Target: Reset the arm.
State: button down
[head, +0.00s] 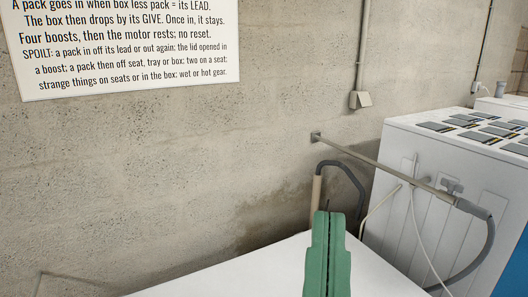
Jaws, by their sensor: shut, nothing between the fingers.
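My gripper (328,222) shows at the bottom, right of centre, as two green fingers pressed together with a thin dark seam between them. It is shut and empty. It stands in front of a white flat surface (235,282), and I cannot tell how high above it. The rest of my arm is out of view.
A white cabinet (390,160) with dark flat packs (470,134) on top stands at the right. A metal pipe (380,167), a tap (452,186) and grey hoses (487,245) run near it. A printed sign (125,45) hangs on the damp-stained concrete wall (220,150).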

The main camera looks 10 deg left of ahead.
notch_tip(320, 180, up, 33)
jog(key=a+p, duration=0.1)
jog(key=p, duration=2.7)
jog(key=shift+w+y, duration=0.15)
jog(key=shift+y, duration=0.25)
